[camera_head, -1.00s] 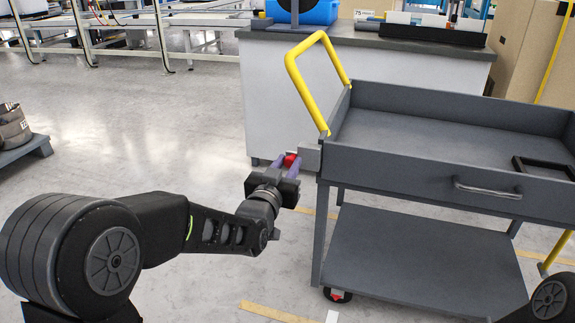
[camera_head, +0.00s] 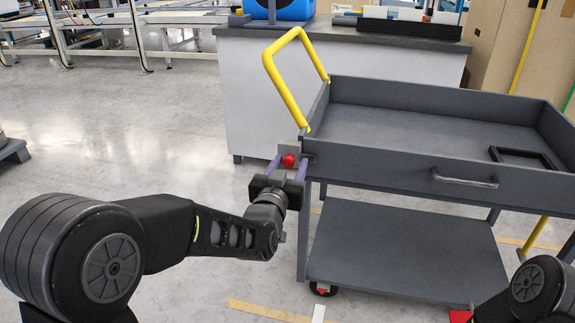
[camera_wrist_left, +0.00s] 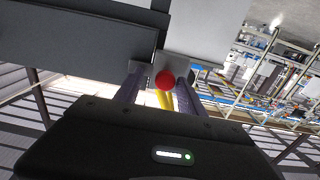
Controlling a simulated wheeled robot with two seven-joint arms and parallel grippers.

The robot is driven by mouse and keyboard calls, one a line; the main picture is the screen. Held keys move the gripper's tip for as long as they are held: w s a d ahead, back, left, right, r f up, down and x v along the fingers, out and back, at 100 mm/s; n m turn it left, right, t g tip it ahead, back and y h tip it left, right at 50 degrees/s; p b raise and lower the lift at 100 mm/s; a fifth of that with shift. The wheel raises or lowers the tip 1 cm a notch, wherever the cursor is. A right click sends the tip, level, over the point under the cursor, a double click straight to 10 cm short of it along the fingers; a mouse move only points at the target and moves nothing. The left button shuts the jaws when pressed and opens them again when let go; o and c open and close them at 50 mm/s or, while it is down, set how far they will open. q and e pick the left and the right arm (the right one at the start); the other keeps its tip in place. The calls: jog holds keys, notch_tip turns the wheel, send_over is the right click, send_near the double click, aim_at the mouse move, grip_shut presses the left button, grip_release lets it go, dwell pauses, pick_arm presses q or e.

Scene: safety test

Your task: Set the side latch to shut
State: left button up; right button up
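The side latch shows as a red knob (camera_head: 288,160) on a small light grey plate (camera_head: 291,149) at the left end of the grey cart (camera_head: 400,177). My left gripper (camera_head: 287,168) is open, with one purple finger on each side of the knob. In the left wrist view the knob (camera_wrist_left: 165,80) sits between the fingertips (camera_wrist_left: 160,82), with gaps beside it, so I see no grip on it. The latch's set position cannot be read. My right arm shows at the lower right, but its gripper is out of view.
The cart's yellow handle (camera_head: 283,88) rises just above the latch. A black frame (camera_head: 524,159) lies in the cart's top tray, and a lower shelf (camera_head: 400,245) is bare. A grey-topped counter (camera_head: 345,42) stands behind.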

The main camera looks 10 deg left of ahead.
pick_arm(q)
jog(key=shift+a, duration=0.1)
jog(key=shift+s, duration=0.25)
jog(key=s+p, duration=0.2)
jog(key=s, duration=0.5)
jog(key=shift+s+a, duration=0.15)
jog(key=shift+a, duration=0.05)
